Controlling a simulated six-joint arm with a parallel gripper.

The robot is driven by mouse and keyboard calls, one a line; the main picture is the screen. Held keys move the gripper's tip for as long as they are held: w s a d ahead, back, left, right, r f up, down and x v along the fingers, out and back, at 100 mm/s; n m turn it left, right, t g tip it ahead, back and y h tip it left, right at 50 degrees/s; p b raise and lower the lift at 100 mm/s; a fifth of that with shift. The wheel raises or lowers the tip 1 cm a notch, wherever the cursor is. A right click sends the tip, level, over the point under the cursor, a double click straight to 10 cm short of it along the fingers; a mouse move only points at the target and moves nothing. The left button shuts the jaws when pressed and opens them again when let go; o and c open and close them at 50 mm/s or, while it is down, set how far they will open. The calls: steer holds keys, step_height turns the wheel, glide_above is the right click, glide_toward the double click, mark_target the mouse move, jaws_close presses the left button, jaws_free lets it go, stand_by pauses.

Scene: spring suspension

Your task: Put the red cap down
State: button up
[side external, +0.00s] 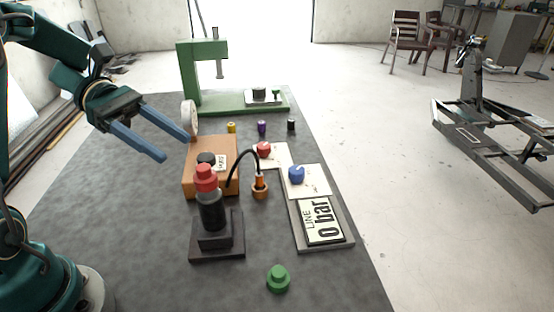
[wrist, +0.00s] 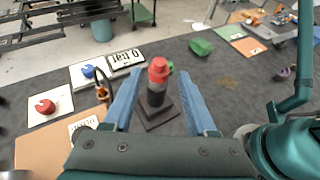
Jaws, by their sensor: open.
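The red cap (side external: 205,177) sits on top of an upright dark cylinder (side external: 212,212), which stands on a black square base (side external: 190,252). In the wrist view the red cap (wrist: 158,68) shows between and beyond my fingertips. My gripper (side external: 175,147) is open and empty, with two blue fingers apart. In the side view it hangs up and to the left of the cap, clear of it. My gripper (wrist: 160,88) frames the cylinder in the wrist view without visible contact.
An orange-brown box (side external: 190,183) with a black knob stands behind the cylinder, with a black hose to an orange fitting (side external: 260,190). Red (side external: 264,149) and blue (side external: 297,174) knobs, a "0 bar" sign (side external: 322,220) and a green press (side external: 190,80) stand around.

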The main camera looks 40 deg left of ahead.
steer(key=w+a+r+n+t+y, duration=0.2)
steer(key=w+r+n+t+y, duration=0.45)
steer(key=n, duration=0.65)
steer(key=w+a+r+n+t+y, duration=0.2)
steer(key=w+r+n+t+y, duration=0.5)
steer(key=n, duration=0.6)
steer(key=s+d+f+n+g, duration=0.3)
steer(key=s+f+n, duration=0.2)
steer(key=s+n, duration=0.2)
steer(key=s+d+f+n+g, duration=0.3)
steer(key=s+f+n+g, duration=0.1)
steer(key=s+n, duration=0.4)
steer(key=s+d+f+n+g, duration=0.2)
steer(key=s+f+n+g, duration=0.2)
steer(key=n, duration=0.6)
steer(key=s+f, duration=0.2)
steer(key=s, duration=0.1)
steer(key=shift+s+d, duration=0.15)
steer(key=shift+d, duration=0.25)
